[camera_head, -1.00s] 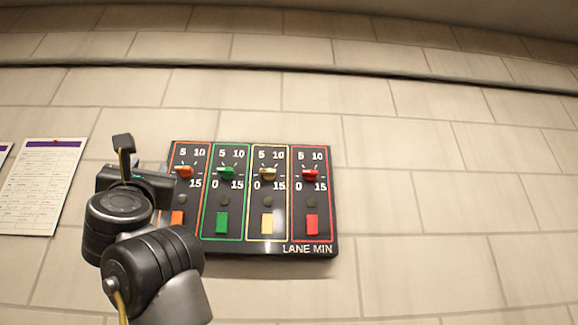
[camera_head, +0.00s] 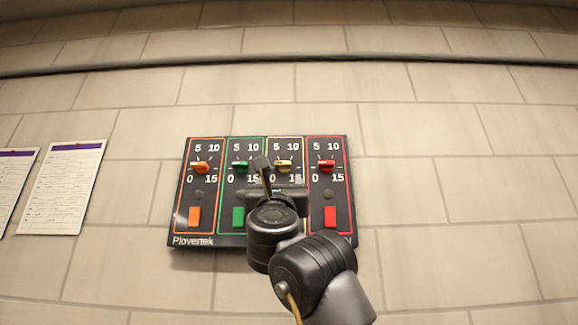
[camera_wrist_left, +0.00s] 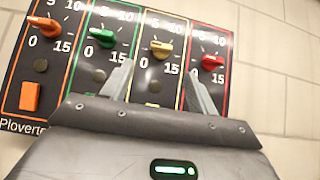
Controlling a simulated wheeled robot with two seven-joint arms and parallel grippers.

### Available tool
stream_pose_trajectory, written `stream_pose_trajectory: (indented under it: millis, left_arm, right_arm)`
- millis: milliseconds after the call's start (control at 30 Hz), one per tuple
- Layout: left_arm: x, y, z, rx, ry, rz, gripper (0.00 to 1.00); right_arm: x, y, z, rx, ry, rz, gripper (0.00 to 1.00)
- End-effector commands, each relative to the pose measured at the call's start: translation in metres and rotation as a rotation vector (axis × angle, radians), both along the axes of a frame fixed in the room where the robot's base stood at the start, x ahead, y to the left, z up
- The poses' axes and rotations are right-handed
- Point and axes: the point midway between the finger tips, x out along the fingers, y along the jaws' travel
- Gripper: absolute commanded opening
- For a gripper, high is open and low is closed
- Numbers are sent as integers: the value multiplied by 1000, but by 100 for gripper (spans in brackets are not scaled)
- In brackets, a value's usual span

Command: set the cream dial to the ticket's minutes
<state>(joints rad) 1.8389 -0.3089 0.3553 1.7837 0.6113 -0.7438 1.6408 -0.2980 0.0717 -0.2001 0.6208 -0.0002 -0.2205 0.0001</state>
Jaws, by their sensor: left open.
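The cream dial (camera_head: 283,166) is on the third lane of a dark wall panel (camera_head: 210,240), between the green and red lanes. It also shows in the left wrist view (camera_wrist_left: 161,48), with its narrow end appearing to point left, between the 0 and 5 marks. My left gripper (camera_wrist_left: 160,80) is open and empty. Its two fingers are spread either side of the cream lane, below the dial in the wrist view and apart from it. The arm hides the cream button in the head view. Two paper sheets, one of them a ticket-like sheet (camera_head: 62,187), hang at left; their writing is unreadable.
An orange dial (camera_head: 201,167), green dial (camera_head: 240,167) and red dial (camera_head: 327,165) sit close beside the cream one. Below are an orange button (camera_head: 194,217), green button (camera_head: 238,217) and red button (camera_head: 330,217).

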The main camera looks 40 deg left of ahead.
Motion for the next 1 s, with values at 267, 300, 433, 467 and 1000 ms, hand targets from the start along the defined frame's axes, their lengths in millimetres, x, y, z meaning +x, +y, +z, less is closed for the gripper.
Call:
stream_pose_trajectory:
  millis: [267,300,433,467,1000]
  left_arm:
    - [26,20,39,1,6,0,59]
    - [31,24,44,0,5,-1,59]
    - [43,34,60,1,5,-1,59]
    - [45,36,62,1,5,-1,59]
    - [58,46,73,1,2,-2,59]
  right_arm:
    - [2,-7,38,-9,-3,3,36]
    - [1,-9,44,-10,-2,3,36]
    - [-1,-11,59,-13,0,4,36]
    - [-1,-11,62,-13,0,4,36]
    - [-3,-7,73,-8,3,2,36]
